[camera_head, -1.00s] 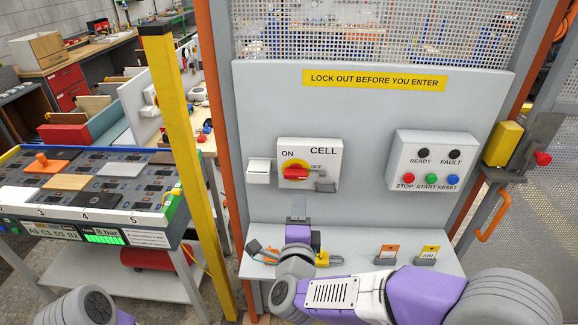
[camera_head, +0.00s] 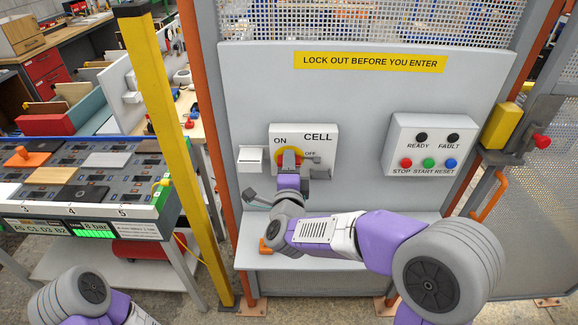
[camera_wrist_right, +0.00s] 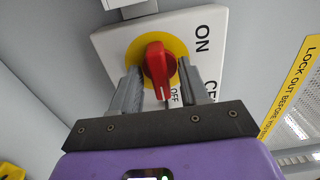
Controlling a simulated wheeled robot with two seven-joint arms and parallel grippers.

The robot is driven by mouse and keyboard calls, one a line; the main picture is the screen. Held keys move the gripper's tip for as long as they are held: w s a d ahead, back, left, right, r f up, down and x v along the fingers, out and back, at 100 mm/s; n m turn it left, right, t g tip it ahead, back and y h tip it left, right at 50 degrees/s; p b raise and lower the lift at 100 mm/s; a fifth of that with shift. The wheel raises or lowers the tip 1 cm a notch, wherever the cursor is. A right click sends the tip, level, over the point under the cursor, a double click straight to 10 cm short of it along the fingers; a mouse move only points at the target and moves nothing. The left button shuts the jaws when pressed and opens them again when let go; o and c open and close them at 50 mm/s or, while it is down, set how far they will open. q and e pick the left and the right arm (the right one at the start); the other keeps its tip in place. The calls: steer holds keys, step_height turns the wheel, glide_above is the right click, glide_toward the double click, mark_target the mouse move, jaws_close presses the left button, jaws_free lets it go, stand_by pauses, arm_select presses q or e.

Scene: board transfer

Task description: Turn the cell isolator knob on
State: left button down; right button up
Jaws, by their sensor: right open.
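The cell isolator is a white box (camera_head: 318,138) marked CELL, ON and OFF, on the grey panel. Its red knob on a yellow disc (camera_head: 277,156) is partly hidden by my right gripper (camera_head: 290,163) in the head view. The wrist view shows the red knob (camera_wrist_right: 157,60) clearly, with its white mark beside the OFF label. The two grey fingers of my right gripper (camera_wrist_right: 158,76) are open, one on each side of the knob. I cannot tell whether they touch it. Of my left arm only links show at the lower left; its gripper is out of view.
A white box (camera_head: 251,158) sits left of the isolator. A control box (camera_head: 432,145) with several buttons is to the right. A shelf (camera_head: 262,258) lies below, partly covered by my right arm. A yellow post (camera_head: 160,130) stands at the left.

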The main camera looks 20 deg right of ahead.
steer(key=shift+c, duration=0.4)
jaws_close()
steer(key=shift+n, duration=0.3)
steer(key=n+p, duration=0.4)
steer(key=n, duration=1.3)
steer(key=shift+r+p, duration=0.2)
steer(key=shift+p, duration=0.15)
steer(key=shift+n, duration=0.3)
